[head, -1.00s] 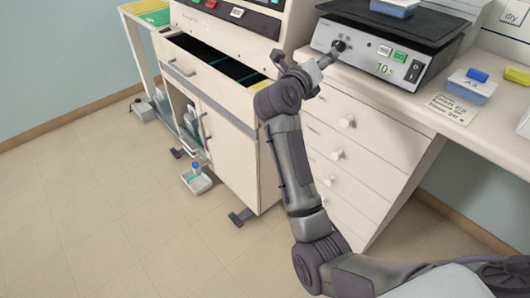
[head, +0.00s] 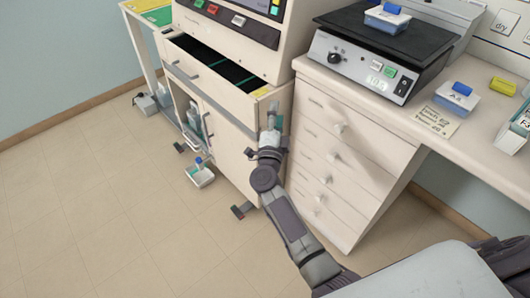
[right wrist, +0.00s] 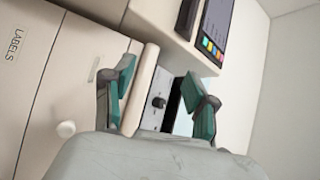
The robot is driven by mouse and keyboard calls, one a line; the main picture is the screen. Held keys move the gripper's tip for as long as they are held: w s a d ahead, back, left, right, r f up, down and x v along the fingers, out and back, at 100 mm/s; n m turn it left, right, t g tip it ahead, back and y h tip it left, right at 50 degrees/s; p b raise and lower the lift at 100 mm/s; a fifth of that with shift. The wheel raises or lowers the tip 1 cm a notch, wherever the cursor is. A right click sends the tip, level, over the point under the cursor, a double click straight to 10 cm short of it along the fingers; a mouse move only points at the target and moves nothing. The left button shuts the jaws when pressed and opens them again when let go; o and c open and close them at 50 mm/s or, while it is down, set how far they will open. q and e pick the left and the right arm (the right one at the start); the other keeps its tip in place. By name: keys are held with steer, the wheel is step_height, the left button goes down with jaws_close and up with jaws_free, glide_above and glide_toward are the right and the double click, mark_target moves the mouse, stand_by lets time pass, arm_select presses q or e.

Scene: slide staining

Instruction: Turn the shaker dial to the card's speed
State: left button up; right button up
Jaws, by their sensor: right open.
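The shaker (head: 360,68) stands on the counter with its black dial (head: 334,58) at the left of the front panel. Its lit green display (head: 375,82) is too small to read surely. The handwritten card (head: 434,120) lies on the counter right of the shaker; its writing is too small to read. My right gripper (head: 271,122) is apart from the dial, lower and to its left, in front of the cabinets. In the right wrist view the teal fingers (right wrist: 158,95) are open and empty, with the dial (right wrist: 158,103) beyond, between them. My left gripper is not in view.
A blue-lidded box (head: 387,17) sits on the shaker's black platform. Another blue-lidded box (head: 457,97) and a yellow object (head: 503,87) are on the counter. An open drawer (head: 215,72) juts out left of my gripper. The floor at left is mostly clear.

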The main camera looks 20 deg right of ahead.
steer(key=s+a+f+n+y+p, duration=0.1)
steer(key=s+a+f+n+y, duration=0.1)
steer(key=f, duration=0.4)
steer(key=s+a+f+n+y+p, duration=0.2)
steer(key=a+f+n+y, duration=0.1)
steer(key=f+n, duration=0.3)
steer(key=shift+f+n+g+y+p, duration=0.35)
steer(key=shift+n+y, duration=0.25)
steer(key=shift+y, duration=0.2)
